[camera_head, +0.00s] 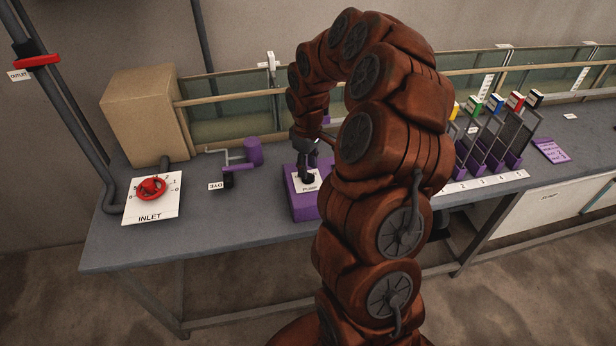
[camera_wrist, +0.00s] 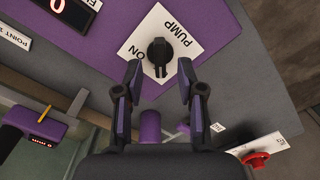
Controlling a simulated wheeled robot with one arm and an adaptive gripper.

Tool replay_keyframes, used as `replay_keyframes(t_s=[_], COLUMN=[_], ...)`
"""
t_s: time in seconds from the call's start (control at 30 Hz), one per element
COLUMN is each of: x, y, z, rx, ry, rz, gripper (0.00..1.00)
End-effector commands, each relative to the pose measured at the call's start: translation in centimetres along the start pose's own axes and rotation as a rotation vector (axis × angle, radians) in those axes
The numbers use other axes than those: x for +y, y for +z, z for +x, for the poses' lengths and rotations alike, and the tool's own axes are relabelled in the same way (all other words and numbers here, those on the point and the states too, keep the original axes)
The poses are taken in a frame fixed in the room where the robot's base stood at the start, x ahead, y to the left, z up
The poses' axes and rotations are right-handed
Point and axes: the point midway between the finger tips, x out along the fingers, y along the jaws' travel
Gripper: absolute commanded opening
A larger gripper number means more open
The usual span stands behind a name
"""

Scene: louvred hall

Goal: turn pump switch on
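The pump switch is a black knob (camera_wrist: 158,50) on a white plate marked PUMP and ON. The plate sits on a purple box (camera_head: 305,208) on the bench. In the wrist view the knob's narrow end points down the picture, and ON is printed to its left. My gripper (camera_wrist: 160,70) is open, with one finger on each side just below the knob and a gap to both. Nothing is held. In the head view my gripper (camera_head: 306,158) is above the box, pointing down, and the knob is partly hidden under it.
On the bench (camera_head: 240,215) a red INLET valve (camera_head: 151,188) stands at the left, with a purple DYE device (camera_head: 252,152) behind. Slotted holders with coloured tops (camera_head: 496,104) stand right of my arm. A long glass-sided channel (camera_head: 232,118) runs along the back.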

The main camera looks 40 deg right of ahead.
Motion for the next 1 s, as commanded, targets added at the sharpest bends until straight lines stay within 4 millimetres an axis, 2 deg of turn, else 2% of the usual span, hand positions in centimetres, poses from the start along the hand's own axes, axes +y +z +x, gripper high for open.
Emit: replay_keyframes(t_s=[0.17, 0.77, 1.0], x=[-0.1, 0.0, 0.0], y=[0.2, 0.1, 0.1], z=[2.2, 2.9, 2.9], rx=[-0.005, -0.001, -0.001], ry=[-0.003, 0.0, 0.0], rz=[-0.002, 0.0, 0.0], gripper=[0.39, 0.39, 0.15])
